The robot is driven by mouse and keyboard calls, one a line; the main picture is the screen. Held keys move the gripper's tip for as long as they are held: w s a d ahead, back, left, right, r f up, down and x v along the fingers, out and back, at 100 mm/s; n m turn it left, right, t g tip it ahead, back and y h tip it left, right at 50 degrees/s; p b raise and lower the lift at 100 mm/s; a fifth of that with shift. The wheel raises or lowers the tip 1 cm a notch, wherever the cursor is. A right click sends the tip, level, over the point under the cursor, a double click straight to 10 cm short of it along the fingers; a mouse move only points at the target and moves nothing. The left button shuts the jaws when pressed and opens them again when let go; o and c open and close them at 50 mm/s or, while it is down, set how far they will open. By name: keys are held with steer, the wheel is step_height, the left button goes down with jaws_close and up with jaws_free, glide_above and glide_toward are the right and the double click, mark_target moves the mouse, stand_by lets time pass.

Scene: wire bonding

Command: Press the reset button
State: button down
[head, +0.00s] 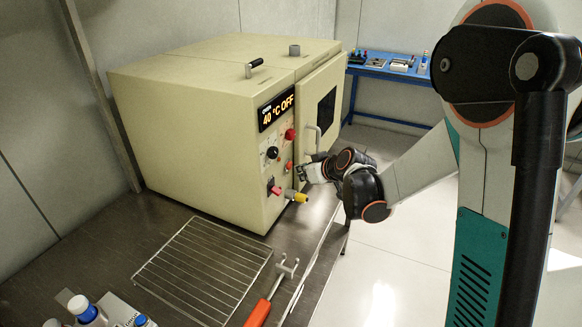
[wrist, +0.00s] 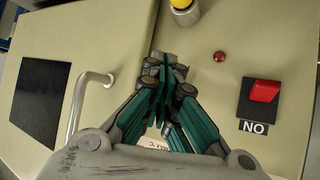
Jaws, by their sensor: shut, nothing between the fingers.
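The cream oven (head: 185,135) stands on the bench, its control panel facing my gripper (head: 303,172). The panel carries a large red button (head: 291,134), a black knob (head: 272,153), a smaller red button (head: 289,166) and a red switch (head: 274,188). No reset label is readable. My gripper is shut and empty, its tips close to the panel by the smaller red button; contact cannot be told. In the wrist view the shut fingers (wrist: 165,66) hide part of the panel, with a small red dome (wrist: 219,56) beside them and the red rocker switch (wrist: 264,92) farther right.
A yellow-tipped fitting (head: 298,196) juts from the panel low down. The oven door handle (head: 311,138) is close to my gripper. A wire rack (head: 203,270) and a red-handled tool (head: 258,313) lie on the bench. A blue table (head: 388,72) stands behind.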

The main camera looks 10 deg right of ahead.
steer(key=shift+s+d, duration=0.15)
steer(key=shift+d, duration=0.05)
steer(key=s+d, duration=0.1)
steer(key=d, duration=0.1)
steer(key=s+d, duration=0.2)
stand_by(0.6)
steer(key=shift+a, duration=0.1)
stand_by(0.4)
steer(key=s+a+r+m+g+h, duration=0.1)
steer(key=s+r, duration=0.3)
steer(key=s, duration=0.4)
steer(key=s+a+r+m+g+h, duration=0.1)
steer(key=s+a+r, duration=0.1)
steer(key=s+r, duration=0.45)
steer(key=s+d+f+m+g+h, duration=0.1)
steer(key=s+m+h, duration=0.1)
steer(key=s, duration=1.5)
steer(key=shift+d+f+m, duration=0.2)
steer(key=shift+d+m, duration=0.2)
